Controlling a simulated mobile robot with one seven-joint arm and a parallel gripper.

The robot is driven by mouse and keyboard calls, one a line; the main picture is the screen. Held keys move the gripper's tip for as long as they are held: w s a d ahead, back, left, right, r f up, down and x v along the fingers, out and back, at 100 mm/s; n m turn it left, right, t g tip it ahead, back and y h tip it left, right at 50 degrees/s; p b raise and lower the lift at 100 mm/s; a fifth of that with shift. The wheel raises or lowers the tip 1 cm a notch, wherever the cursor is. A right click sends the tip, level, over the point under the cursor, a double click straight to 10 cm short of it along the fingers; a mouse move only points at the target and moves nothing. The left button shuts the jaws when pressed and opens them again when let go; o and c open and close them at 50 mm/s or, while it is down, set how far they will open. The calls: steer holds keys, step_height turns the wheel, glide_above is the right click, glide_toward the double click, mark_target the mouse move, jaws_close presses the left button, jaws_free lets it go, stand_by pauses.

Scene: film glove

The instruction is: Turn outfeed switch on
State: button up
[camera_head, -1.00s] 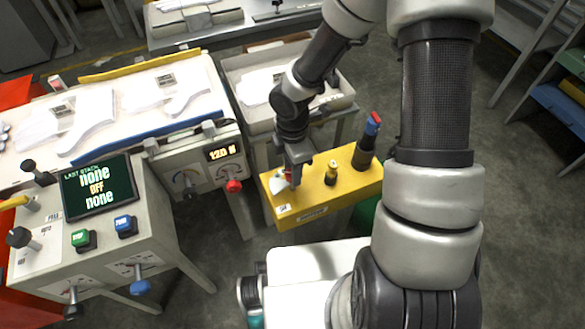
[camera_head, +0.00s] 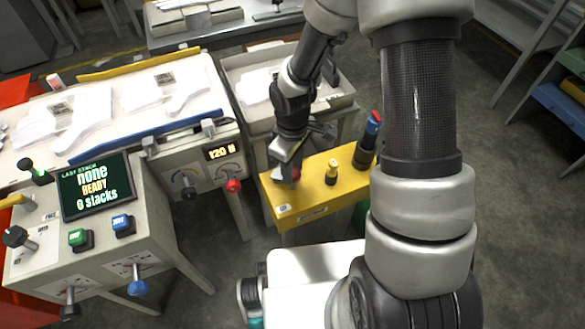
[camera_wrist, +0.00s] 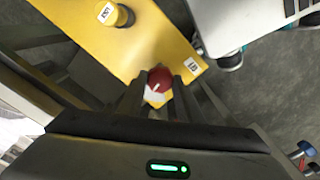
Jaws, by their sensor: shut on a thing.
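A yellow control box (camera_head: 310,200) stands right of the console. A red knob (camera_head: 296,176) with a white pointer mark sits near its left end, mostly hidden by my gripper in the head view. In the wrist view the red knob (camera_wrist: 160,78) is between my fingers. My gripper (camera_head: 287,171) points down and is shut on this knob. The label by the knob is too small to read. A yellow-capped knob (camera_head: 332,172) and a dark post with red and blue parts (camera_head: 370,140) stand farther right on the box.
The console screen (camera_head: 96,187) reads "none, READY, 0 stacks". Green (camera_head: 79,238) and blue (camera_head: 123,225) buttons sit below it. A panel with a "120" display (camera_head: 221,151) and a red knob (camera_head: 233,186) is left of the box. A glove tray (camera_head: 335,103) stands behind.

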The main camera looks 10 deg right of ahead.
steer(key=shift+m, duration=1)
steer(key=o, duration=1)
steer(key=shift+o, duration=0.2)
step_height(320, 180, up, 18)
steer(key=p, duration=0.5)
steer(key=shift+f, duration=0.25)
